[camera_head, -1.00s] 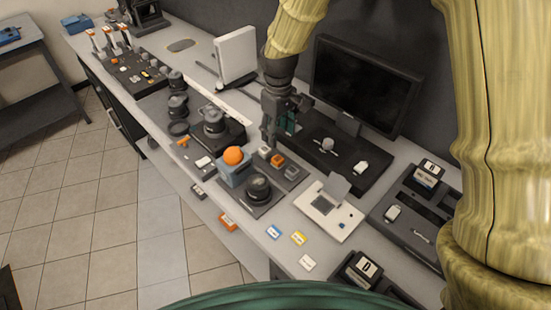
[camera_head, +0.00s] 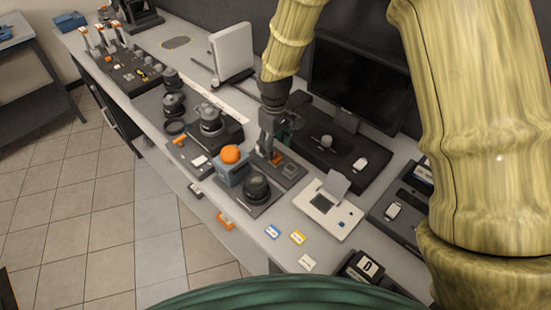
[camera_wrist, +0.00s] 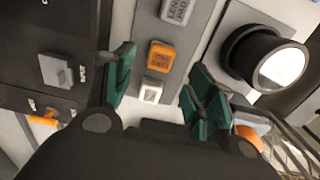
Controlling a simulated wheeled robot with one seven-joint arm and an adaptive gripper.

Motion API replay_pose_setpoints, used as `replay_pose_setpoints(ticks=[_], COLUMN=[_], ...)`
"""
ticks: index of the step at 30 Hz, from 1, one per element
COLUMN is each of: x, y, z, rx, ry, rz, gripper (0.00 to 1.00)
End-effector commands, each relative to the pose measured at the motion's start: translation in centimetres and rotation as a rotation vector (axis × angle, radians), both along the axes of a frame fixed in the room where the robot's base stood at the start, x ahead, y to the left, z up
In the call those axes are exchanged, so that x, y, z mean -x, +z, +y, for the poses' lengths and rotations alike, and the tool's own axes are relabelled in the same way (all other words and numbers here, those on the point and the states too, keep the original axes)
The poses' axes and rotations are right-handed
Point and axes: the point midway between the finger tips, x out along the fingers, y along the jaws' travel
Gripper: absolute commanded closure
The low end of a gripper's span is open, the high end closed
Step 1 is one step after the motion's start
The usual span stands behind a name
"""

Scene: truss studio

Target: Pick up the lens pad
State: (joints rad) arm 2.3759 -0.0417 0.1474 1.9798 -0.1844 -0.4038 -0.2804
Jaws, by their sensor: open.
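Three small pads sit in a row on a dark grey tray (camera_head: 289,178). In the wrist view they are a white pad (camera_wrist: 151,90), an orange pad (camera_wrist: 162,57) and a grey pad (camera_wrist: 176,11). Their lettering is too blurred to tell which is the lens pad. My gripper (camera_wrist: 158,75) is open above the row, with green fingers on either side of the orange and white pads and nothing held. In the head view my gripper (camera_head: 266,148) is low over the tray's far left part. The orange pad (camera_head: 276,159) and the grey pad (camera_head: 290,168) show beside it; the white one is hidden.
A blue-grey box (camera_head: 231,171) with an orange ball (camera_head: 230,154) and a black lens (camera_head: 256,188) stand close by. The lens (camera_wrist: 265,58) is just right of the fingers in the wrist view. A dark panel with a grey block (camera_wrist: 56,71) lies left.

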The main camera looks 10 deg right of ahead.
Motion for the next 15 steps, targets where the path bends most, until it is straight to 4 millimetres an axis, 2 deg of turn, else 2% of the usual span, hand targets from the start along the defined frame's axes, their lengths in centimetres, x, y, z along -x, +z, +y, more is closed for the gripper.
replay_pose_setpoints(ticks=[15], x=[0.3], y=[-4.2], z=[-0.2], rx=[0.0], ry=[0.0], rz=[0.001], gripper=[0.45])
